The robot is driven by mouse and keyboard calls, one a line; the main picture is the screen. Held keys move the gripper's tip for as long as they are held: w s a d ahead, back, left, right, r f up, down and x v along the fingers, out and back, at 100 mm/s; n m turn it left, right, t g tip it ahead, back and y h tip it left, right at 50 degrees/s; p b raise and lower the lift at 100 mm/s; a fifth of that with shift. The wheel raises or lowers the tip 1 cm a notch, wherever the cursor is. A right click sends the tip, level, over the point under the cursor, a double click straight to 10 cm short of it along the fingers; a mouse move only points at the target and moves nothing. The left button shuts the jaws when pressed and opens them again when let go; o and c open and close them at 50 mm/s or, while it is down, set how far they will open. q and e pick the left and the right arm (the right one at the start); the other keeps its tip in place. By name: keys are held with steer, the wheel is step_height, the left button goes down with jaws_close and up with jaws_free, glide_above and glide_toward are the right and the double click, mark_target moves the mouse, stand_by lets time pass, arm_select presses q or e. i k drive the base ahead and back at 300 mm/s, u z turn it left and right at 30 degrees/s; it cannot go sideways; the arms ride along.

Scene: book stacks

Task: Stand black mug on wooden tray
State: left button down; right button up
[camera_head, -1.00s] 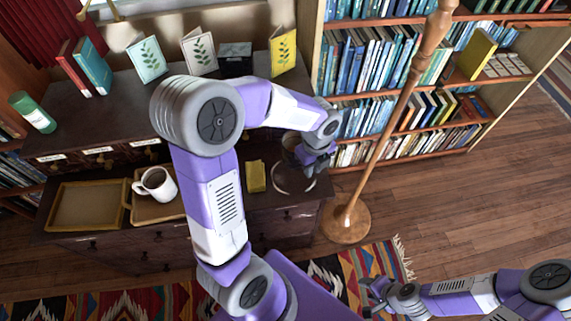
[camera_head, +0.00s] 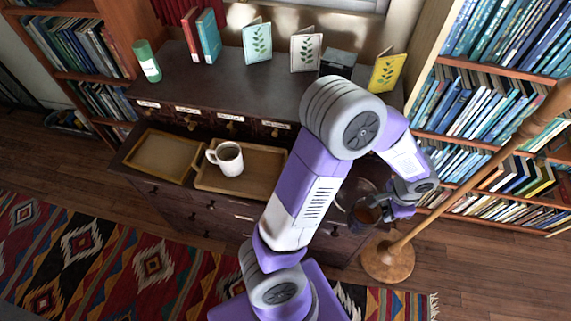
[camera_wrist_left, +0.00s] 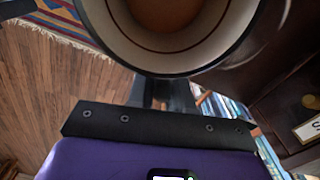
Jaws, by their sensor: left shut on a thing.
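My left gripper (camera_head: 384,211) is shut on the black mug (camera_head: 366,214) and holds it by the right front end of the dark cabinet. In the left wrist view the mug (camera_wrist_left: 115,40) fills the top, with a dark outside, cream inside and brown contents; the gripper (camera_wrist_left: 165,95) is just below it. It looks roughly upright in the head view. Two wooden trays lie on the cabinet's lower ledge: an empty one (camera_head: 163,157) at left, and one (camera_head: 266,177) beside it holding a white mug (camera_head: 228,158). My right gripper is out of view.
A round dish-like thing (camera_head: 354,188) is partly hidden by my arm. Cards, books and a green cylinder (camera_head: 147,61) stand on the upper shelf. A wooden floor-lamp pole (camera_head: 470,175) rises close to the right of my gripper. Bookshelves flank the cabinet.

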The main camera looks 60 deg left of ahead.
mark_target(259, 177)
steer(key=z, duration=1.05)
steer(key=k, duration=1.65)
steer(key=u, duration=1)
steer(key=i, duration=0.5)
steer(key=u, duration=0.05)
